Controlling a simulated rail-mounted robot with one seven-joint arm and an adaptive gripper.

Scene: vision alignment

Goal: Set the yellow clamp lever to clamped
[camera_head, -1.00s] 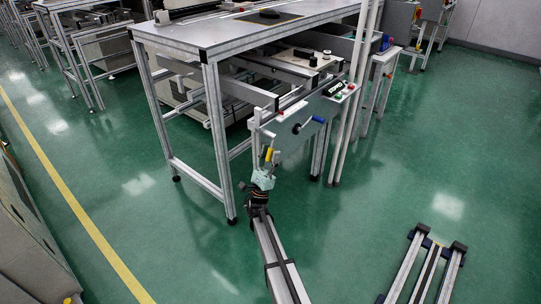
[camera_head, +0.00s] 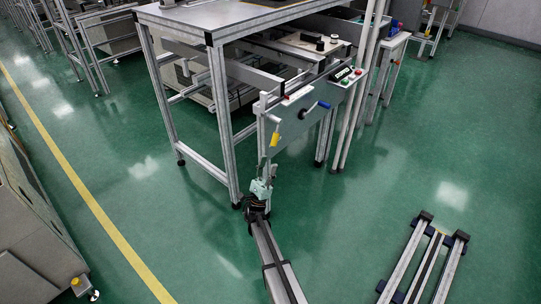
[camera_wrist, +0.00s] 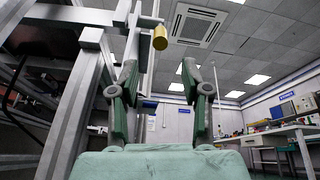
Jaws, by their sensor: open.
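The yellow clamp lever (camera_head: 275,139) shows as a short yellow handle at the front left of the grey machine panel, hanging low beside the frame post. In the wrist view its rounded yellow end (camera_wrist: 160,38) hangs above and between my fingertips, from a grey bar. My gripper (camera_head: 266,167) is below the lever in the head view, pointing up. In the wrist view my gripper (camera_wrist: 158,78) has its two green fingers spread apart with nothing between them. The lever appears clear of both fingers.
An aluminium table leg (camera_head: 224,125) stands close to the left of my gripper. Open green floor (camera_head: 380,190) lies to the right.

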